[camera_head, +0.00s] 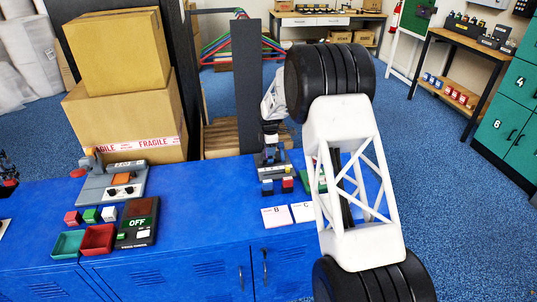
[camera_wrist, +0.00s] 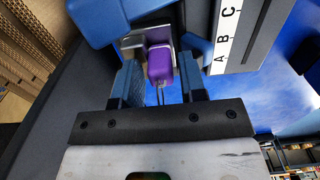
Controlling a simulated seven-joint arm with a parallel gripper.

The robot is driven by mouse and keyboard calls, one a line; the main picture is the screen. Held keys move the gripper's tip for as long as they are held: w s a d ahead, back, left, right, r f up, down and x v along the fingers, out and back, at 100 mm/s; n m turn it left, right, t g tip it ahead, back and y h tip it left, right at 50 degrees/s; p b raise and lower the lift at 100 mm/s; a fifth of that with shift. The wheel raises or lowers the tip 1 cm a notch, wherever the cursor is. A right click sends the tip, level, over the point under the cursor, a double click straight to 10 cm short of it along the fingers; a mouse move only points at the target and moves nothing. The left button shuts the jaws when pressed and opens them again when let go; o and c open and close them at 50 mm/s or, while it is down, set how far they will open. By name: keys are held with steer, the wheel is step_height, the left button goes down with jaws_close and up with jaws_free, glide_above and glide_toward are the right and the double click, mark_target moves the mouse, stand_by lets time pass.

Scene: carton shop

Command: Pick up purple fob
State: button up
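The purple fob (camera_wrist: 160,64) shows in the wrist view, just beyond my fingertips, against a silver metal bracket (camera_wrist: 132,42). A thin dark loop or wire hangs from its near end. My gripper (camera_wrist: 160,82) has its two blue fingers apart, one on each side of the fob. A narrow gap seems to show beside the fob, so I see no clear grip on it. In the head view my gripper (camera_head: 272,158) is low over the back of the blue bench, and I cannot make out the fob there.
A white strip lettered A, B, C (camera_wrist: 226,38) is beside the fob. On the blue bench (camera_head: 200,210), small red and blue blocks and white cards (camera_head: 276,216) lie near my arm. An OFF panel (camera_head: 138,222), green tray (camera_head: 68,244) and red tray (camera_head: 97,239) are at left.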

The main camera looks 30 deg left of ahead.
steer(key=shift+c, duration=0.3)
jaws_close()
steer(key=shift+r, duration=0.2)
steer(key=shift+r, duration=1.25)
steer(key=shift+s+d+r, duration=0.3)
steer(key=shift+r, duration=0.05)
steer(key=s+d+r, duration=0.1)
steer(key=s+d, duration=0.9)
steer(key=s, duration=0.1)
steer(key=shift+d+r, duration=0.2)
